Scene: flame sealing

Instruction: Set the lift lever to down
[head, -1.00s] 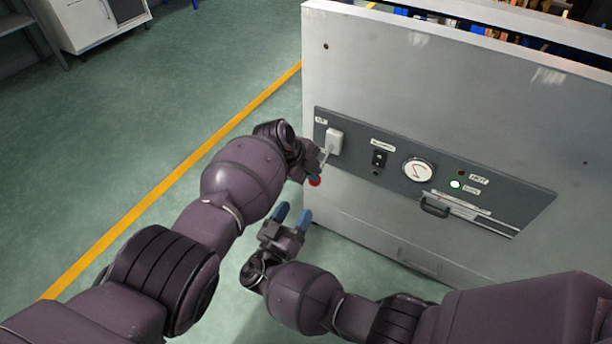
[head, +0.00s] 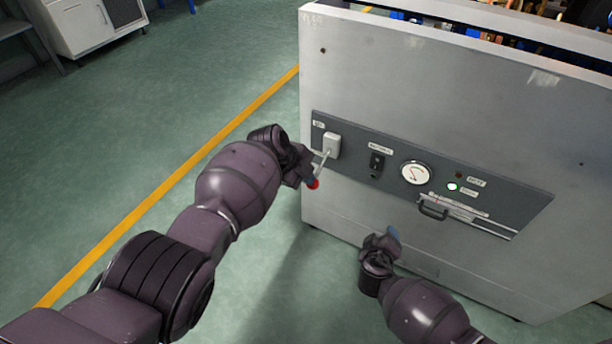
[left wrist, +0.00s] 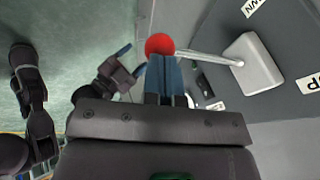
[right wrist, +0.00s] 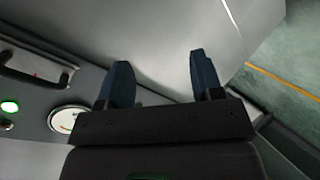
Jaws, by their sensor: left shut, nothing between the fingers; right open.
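The lift lever is a thin metal rod (head: 323,163) coming out of a pale block (head: 332,145) at the panel's left end. It slants down to a red knob (head: 313,184). In the left wrist view the red knob (left wrist: 160,44) is right at the tips of my left gripper (left wrist: 163,62), whose blue fingers are shut with nothing between them; I cannot tell if they touch it. A "DOWN" label (left wrist: 255,7), partly cut off, and a "UP" label (left wrist: 311,84) flank the block. My right gripper (head: 391,236) is open and empty in front of the cabinet's lower part.
The dark panel (head: 510,213) on the grey cabinet (head: 430,75) also carries a black switch (head: 377,161), a round gauge (head: 416,173), a lit green lamp (head: 452,187) and a black handle (head: 432,208). Green floor (head: 180,100) lies open to the left.

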